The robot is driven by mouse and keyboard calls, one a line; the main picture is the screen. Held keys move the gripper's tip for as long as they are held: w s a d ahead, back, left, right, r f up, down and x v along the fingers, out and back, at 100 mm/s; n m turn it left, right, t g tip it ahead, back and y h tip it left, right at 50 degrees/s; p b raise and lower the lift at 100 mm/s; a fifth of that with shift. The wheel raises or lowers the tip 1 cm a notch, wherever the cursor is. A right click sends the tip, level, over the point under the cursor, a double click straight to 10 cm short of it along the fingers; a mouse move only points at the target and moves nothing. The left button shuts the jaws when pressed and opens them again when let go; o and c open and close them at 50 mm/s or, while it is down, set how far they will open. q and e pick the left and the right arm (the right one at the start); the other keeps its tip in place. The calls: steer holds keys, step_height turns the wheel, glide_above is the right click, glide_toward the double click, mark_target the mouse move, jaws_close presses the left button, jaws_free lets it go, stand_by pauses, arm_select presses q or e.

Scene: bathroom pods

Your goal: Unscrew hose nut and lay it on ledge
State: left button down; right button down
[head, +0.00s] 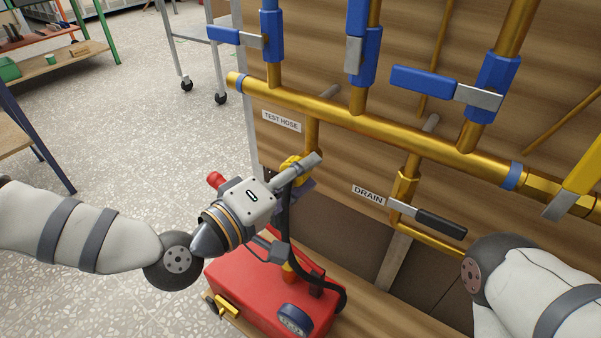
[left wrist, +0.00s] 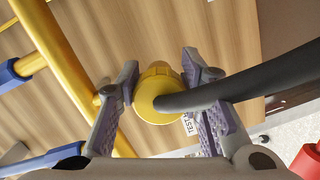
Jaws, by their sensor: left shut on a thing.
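The yellow hose nut (head: 291,165) is below the TEST HOSE label, at the lower end of a short brass drop pipe. In the left wrist view the nut (left wrist: 158,88) sits between the purple-lined finger pads, with the black hose (left wrist: 240,90) leading off to the right. My left gripper (head: 300,176) is shut on the nut and partly hides it in the head view. Whether its thread still engages is hidden. The wooden ledge (head: 375,306) runs along the bottom of the panel. My right forearm shows at lower right; its gripper is out of frame.
A red pump box (head: 252,288) with a gauge stands on the ledge, close under my left gripper. The brass manifold (head: 350,122) with blue valves crosses above. The DRAIN valve's black lever (head: 441,224) sticks out to the right. Ledge to the right of the box looks clear.

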arm_select(q)
steer(key=shift+s+d+r+n+h+b, duration=0.25)
steer(key=shift+r+n+b, duration=0.2)
steer(key=shift+n+b, duration=0.35)
steer(key=shift+r+n+b, duration=0.2)
steer(key=shift+n+b, duration=0.2)
steer(key=shift+n, duration=0.2)
arm_select(e)
steer(key=shift+x, duration=1.05)
steer(key=shift+w+f, duration=0.1)
steer(key=shift+w, duration=0.05)
arm_select(q)
steer(key=c, duration=1.4)
jaws_free()
steer(key=shift+r, duration=0.1)
steer(key=shift+o, duration=0.6)
steer(key=shift+s+d, duration=0.1)
steer(key=shift+s, duration=0.05)
